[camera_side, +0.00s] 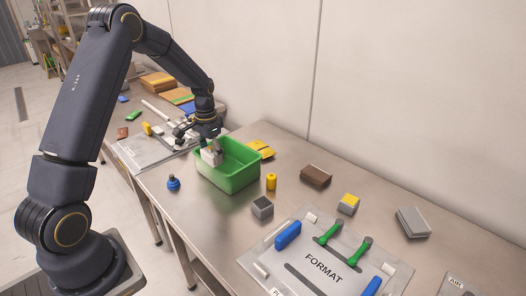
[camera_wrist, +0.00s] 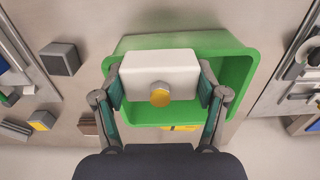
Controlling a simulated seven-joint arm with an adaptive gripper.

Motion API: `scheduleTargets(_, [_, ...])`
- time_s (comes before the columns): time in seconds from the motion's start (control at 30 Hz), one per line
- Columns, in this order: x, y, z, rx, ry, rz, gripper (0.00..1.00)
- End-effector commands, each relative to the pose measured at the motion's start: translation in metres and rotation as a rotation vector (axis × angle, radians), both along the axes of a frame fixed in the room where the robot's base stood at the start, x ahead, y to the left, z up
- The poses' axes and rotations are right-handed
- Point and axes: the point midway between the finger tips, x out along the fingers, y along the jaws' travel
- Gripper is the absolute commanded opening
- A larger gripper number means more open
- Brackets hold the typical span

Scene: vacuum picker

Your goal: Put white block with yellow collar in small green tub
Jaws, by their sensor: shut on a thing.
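The white block with the yellow collar (camera_wrist: 160,68) is between the two fingers of my gripper (camera_wrist: 160,85) in the wrist view. Its round yellow collar faces the camera. My gripper is shut on the block's two sides. In the side view my gripper (camera_side: 210,143) points down and the white block (camera_side: 211,157) shows at the left part of the small green tub (camera_side: 238,183). The tub also shows in the wrist view (camera_wrist: 240,75), behind the block. The tub's floor is partly hidden by the block. I cannot tell whether the block touches the tub.
A yellow cylinder (camera_side: 271,181), a grey block (camera_side: 262,207) and yellow pieces (camera_side: 262,148) lie close to the tub. A blue knobbed piece (camera_side: 173,183) is at its left. A FORMAT plate (camera_side: 322,262) with green handles lies at the front right.

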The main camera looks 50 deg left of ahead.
Motion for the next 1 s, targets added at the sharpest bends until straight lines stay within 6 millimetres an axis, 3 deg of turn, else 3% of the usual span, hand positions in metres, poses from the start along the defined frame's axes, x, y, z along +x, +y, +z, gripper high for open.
scheduleTargets(0.1, [0.032,0.011,-0.017,-0.001,0.002,0.000,0.35])
scheduleTargets(0.3, [0.061,0.022,-0.055,-0.001,0.002,0.001,0.35])
scheduleTargets(0.4, [0.069,0.025,-0.064,0.000,0.001,0.001,0.35])
scheduleTargets(0.57, [0.075,0.027,-0.072,0.000,0.000,0.001,0.35])
scheduleTargets(0.8, [0.077,0.028,-0.104,-0.001,0.002,0.001,0.35])
scheduleTargets(1.0, [0.078,0.028,-0.105,0.001,-0.001,0.001,0.35])
